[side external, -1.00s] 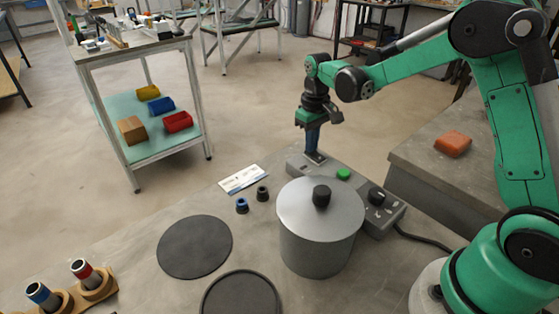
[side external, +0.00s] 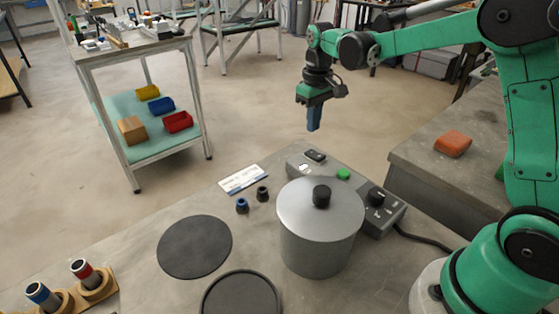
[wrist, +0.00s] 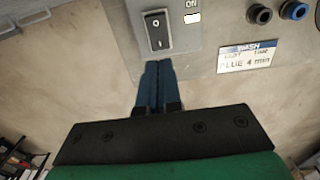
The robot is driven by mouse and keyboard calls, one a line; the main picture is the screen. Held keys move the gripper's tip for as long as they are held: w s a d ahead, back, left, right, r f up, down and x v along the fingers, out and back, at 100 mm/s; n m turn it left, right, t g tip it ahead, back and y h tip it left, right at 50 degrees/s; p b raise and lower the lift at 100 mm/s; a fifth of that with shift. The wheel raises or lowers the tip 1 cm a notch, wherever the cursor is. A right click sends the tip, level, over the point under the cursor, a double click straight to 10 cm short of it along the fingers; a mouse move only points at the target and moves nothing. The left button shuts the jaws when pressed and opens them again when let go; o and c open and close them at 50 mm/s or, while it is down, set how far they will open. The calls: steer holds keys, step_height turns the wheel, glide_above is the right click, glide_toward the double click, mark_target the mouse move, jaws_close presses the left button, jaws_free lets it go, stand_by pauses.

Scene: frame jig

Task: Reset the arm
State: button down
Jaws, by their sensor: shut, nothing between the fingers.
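My gripper (side external: 314,125) is shut and empty, its blue fingers pointing down. It hangs above the far end of the grey control box (side external: 297,166), clear of it. In the wrist view the closed fingertips (wrist: 158,66) show just below the black rocker switch (wrist: 157,30), which is marked O and I. A white patch (wrist: 192,18) under the word ON sits beside the switch.
A grey lidded pot (side external: 320,240) stands in front of the box. An orange block (side external: 453,144) lies at right. Air around my gripper is free.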

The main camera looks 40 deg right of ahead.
steer(key=shift+r, duration=0.75)
steer(key=shift+s+r, duration=0.1)
steer(key=s+a+r+t, duration=0.2)
steer(key=s+a+t, duration=0.5)
steer(key=s, duration=0.5)
steer(key=shift+a, duration=0.35)
steer(key=shift+s, duration=0.1)
